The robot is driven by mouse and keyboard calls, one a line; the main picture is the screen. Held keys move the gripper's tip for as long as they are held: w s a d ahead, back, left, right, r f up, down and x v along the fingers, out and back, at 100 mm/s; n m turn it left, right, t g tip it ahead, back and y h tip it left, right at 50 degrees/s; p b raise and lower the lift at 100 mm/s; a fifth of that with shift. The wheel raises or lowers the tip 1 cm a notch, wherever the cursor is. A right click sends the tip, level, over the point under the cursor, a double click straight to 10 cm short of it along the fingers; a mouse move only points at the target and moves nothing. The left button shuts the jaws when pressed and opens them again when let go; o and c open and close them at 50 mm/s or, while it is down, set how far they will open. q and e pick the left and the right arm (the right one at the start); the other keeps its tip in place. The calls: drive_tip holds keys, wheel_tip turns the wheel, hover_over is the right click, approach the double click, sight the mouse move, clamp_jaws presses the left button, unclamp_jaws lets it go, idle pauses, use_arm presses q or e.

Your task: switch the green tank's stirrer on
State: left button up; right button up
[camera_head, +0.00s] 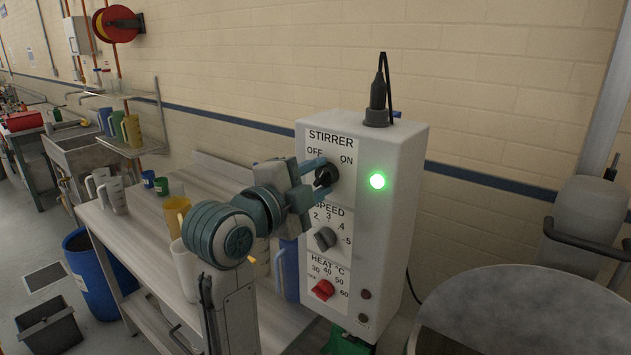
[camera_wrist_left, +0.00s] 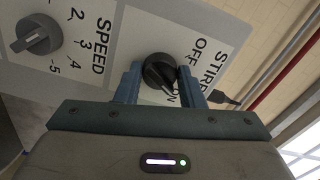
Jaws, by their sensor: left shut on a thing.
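The white control box (camera_head: 403,190) has a black STIRRER knob (camera_head: 327,177) at the top, between OFF and ON labels. A green lamp (camera_head: 377,181) beside the knob is lit. My left gripper (camera_head: 320,172) is shut on the knob, with one blue finger on each side. In the left wrist view, the black knob (camera_wrist_left: 160,70) sits between the two fingers, its white pointer mark towards the ON label, which a finger partly covers.
Below are a grey SPEED knob (camera_head: 325,238) and a red HEAT knob (camera_head: 322,290). A metal bench (camera_head: 150,230) with jugs and cups stands left. A large round grey vessel top (camera_head: 530,305) stands right. A black cable plug (camera_head: 378,95) rises from the box.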

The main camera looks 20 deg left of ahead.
use_arm(q)
drive_tip(key=shift+m, duration=1.6)
drive_tip(key=o, duration=1)
drive_tip(key=b+v, duration=1)
drive_tip(key=b, duration=0.4)
drive_tip(key=shift+s, duration=0.4)
